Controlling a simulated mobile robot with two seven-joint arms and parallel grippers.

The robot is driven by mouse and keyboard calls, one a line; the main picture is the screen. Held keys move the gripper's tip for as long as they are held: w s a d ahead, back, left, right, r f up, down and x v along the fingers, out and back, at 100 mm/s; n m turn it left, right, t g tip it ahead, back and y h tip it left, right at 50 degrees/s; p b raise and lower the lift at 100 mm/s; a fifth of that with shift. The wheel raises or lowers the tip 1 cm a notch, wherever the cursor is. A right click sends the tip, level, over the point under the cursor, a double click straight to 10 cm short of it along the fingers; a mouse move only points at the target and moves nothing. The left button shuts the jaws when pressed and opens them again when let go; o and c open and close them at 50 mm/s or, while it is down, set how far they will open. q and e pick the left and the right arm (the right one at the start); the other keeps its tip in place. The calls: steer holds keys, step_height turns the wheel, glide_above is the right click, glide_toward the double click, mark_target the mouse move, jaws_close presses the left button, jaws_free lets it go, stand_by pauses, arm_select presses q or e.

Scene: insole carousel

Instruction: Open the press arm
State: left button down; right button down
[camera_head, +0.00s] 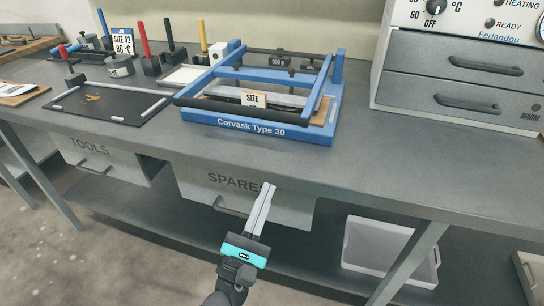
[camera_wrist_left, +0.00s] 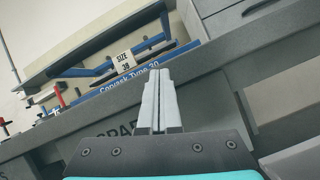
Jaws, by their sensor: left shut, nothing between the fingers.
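The blue press (camera_head: 250,128), labelled Corvask Type 30, stands on the grey workbench. Its press arm (camera_head: 245,104) is a blue frame with a dark front bar, lying low over the base. My left gripper (camera_head: 268,188) is shut and empty, in front of the SPARES drawer and below the bench edge, apart from the press. In the left wrist view its fingers (camera_wrist_left: 158,80) point up toward the press. My right gripper is not in view.
The workbench (camera_head: 380,165) has free room right of the press, before a drawer cabinet (camera_head: 450,85). A dark mat (camera_head: 105,103) and coloured-handled tools (camera_head: 148,50) lie left. The SPARES drawer (camera_head: 235,190) and a white bin (camera_head: 375,245) are below.

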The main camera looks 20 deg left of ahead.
arm_select(q)
steer(key=w+r+n, duration=0.1)
steer(key=w+r, duration=0.1)
steer(key=r, duration=0.1)
steer(key=w+r+n+t+y, duration=0.1)
steer(key=w+r+n, duration=0.1)
steer(key=w+r+n+y+b, duration=0.1)
steer(key=w+r+n, duration=0.1)
steer(key=w+r, duration=0.1)
steer(key=shift+a+r+t, duration=0.3)
steer(key=shift+r, duration=0.05)
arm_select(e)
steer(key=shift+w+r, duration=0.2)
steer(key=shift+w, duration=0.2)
